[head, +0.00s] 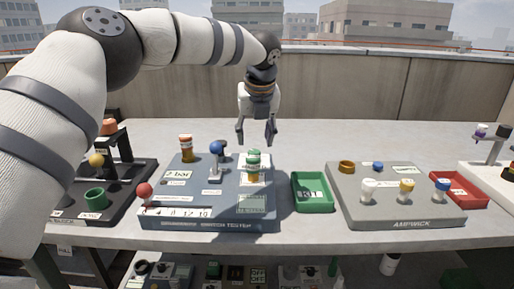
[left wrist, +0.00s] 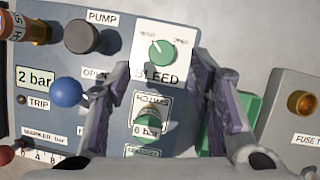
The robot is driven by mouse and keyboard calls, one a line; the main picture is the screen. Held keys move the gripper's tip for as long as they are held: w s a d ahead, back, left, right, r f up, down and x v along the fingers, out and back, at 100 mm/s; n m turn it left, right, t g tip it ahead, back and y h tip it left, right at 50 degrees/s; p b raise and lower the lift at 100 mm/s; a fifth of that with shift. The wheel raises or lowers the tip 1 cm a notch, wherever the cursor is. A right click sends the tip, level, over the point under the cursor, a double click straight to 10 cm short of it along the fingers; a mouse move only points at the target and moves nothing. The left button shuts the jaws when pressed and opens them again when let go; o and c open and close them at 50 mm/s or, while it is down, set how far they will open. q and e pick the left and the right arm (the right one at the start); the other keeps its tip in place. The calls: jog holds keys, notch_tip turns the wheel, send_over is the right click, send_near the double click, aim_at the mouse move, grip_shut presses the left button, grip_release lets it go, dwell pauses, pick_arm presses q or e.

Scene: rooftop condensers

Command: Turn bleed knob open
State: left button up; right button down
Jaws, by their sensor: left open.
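The bleed knob (left wrist: 161,54) is a round green knob with a white pointer line, on a white plate above the word BLEED. Its pointer leans up and left, toward the mark that seems to read SHUT; OPEN is at the right. In the head view the green knob (head: 254,155) stands on the blue-grey switch tester (head: 180,208). My left gripper (head: 257,143) points down above the knob, open and empty. In the left wrist view its fingers (left wrist: 160,78) are spread, with the knob beyond the tips, roughly between them. I see no contact. My right gripper is not in view.
A blue ball-topped lever (left wrist: 67,92) and a dark PUMP knob (left wrist: 82,37) stand left of the fingers. A green tray (head: 313,206) and a grey panel (head: 395,212) are to the right. A black stand (head: 75,213) is at the left. Bare table lies behind.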

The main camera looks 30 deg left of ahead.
aim_at(254, 151)
pick_arm(q)
jog(key=x, duration=0.5)
jog(key=shift+w+a+f, duration=0.1)
jog(key=shift+w+f, duration=0.05)
jog(key=shift+f, duration=0.1)
grip_shut()
